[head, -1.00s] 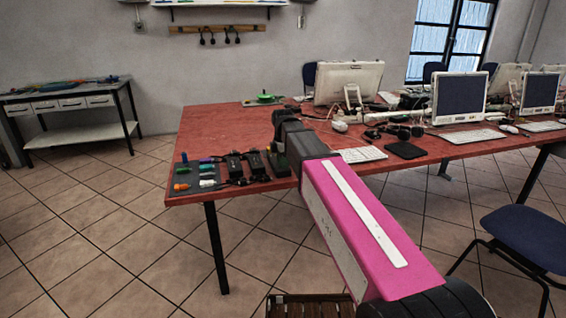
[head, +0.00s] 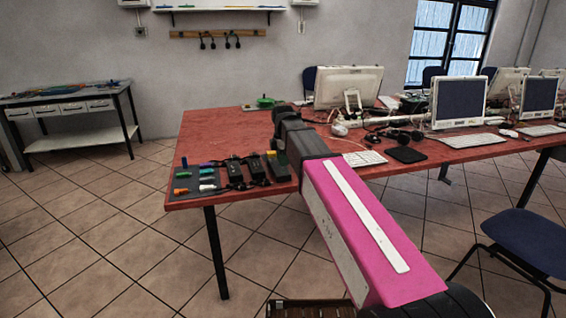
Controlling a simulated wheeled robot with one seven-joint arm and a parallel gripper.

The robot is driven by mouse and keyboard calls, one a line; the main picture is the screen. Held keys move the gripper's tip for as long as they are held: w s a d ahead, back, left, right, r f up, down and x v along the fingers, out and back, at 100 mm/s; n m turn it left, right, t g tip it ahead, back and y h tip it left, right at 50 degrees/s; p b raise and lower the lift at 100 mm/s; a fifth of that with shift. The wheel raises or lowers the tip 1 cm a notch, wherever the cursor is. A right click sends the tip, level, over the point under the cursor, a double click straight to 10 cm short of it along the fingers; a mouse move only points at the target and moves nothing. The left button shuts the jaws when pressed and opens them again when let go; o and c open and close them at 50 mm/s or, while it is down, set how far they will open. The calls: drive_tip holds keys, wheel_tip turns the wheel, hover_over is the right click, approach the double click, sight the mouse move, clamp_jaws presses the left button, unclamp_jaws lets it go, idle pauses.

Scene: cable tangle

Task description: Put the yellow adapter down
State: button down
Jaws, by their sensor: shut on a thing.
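The yellow adapter (head: 271,154) is a dark block with a yellow patch on top. It is at the right end of the row of adapters, close to the red table's left front part. My gripper (head: 277,147) is at the end of my pink arm and is shut on the adapter. My dark wrist hides most of the fingers and part of the adapter. Whether the adapter touches the table or mat cannot be told.
Two black adapters (head: 255,168) stand just left of it. Several coloured connectors (head: 207,179) lie on a dark mat (head: 190,202) at the corner of the red table (head: 222,128). A white keyboard (head: 365,158) is to the right.

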drive_tip(key=shift+r, duration=0.1)
drive_tip(key=c, duration=1.5)
unclamp_jaws()
drive_tip(key=shift+c, duration=0.2)
clamp_jaws()
